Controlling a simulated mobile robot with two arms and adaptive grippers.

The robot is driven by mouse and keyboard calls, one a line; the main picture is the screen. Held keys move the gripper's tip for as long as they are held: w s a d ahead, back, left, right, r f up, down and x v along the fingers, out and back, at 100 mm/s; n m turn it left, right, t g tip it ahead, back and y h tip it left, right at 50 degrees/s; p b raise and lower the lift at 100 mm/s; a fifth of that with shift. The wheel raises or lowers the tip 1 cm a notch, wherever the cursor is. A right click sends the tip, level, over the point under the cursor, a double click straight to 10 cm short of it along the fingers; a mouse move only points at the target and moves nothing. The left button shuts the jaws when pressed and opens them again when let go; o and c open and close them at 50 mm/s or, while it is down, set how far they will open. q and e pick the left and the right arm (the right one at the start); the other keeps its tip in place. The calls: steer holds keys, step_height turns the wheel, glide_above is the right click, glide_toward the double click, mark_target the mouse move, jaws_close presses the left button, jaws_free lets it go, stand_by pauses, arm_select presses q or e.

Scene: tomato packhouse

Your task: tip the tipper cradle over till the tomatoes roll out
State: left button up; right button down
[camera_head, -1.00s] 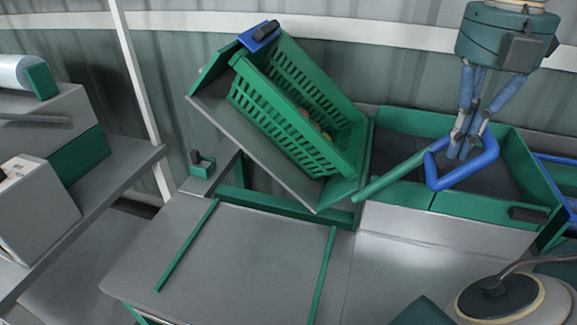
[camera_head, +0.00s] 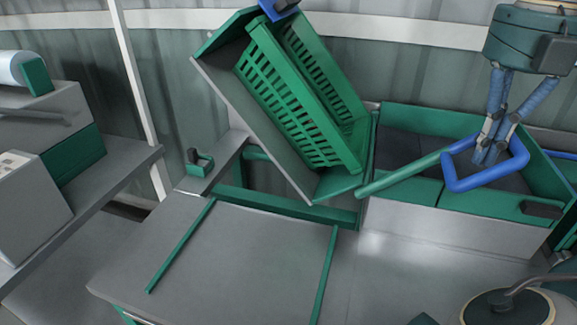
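The tipper cradle (camera_head: 235,108) is a grey plate with green sides, tilted steeply to the right. A green slotted crate (camera_head: 292,108) sits in it, tilted with it, under a blue clamp (camera_head: 277,8) at its top. No tomatoes show in the crate now. A green lever (camera_head: 408,175) runs right from the cradle's lower corner to a blue U-shaped handle (camera_head: 467,185). My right gripper (camera_head: 488,150) comes down from above, its fingers closed around the handle's upper bar. My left gripper is not in view.
A green-walled bin (camera_head: 413,117) with a dark floor lies right of the cradle, under my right gripper. A grey bench (camera_head: 240,255) with two green rails is clear in front. A small dark latch (camera_head: 198,161) stands left of the cradle. Grey equipment fills the left.

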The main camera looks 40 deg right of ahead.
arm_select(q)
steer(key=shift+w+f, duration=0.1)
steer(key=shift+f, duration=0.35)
arm_select(e)
steer(key=shift+s+d+f, duration=0.2)
steer(key=shift+s+f, duration=0.15)
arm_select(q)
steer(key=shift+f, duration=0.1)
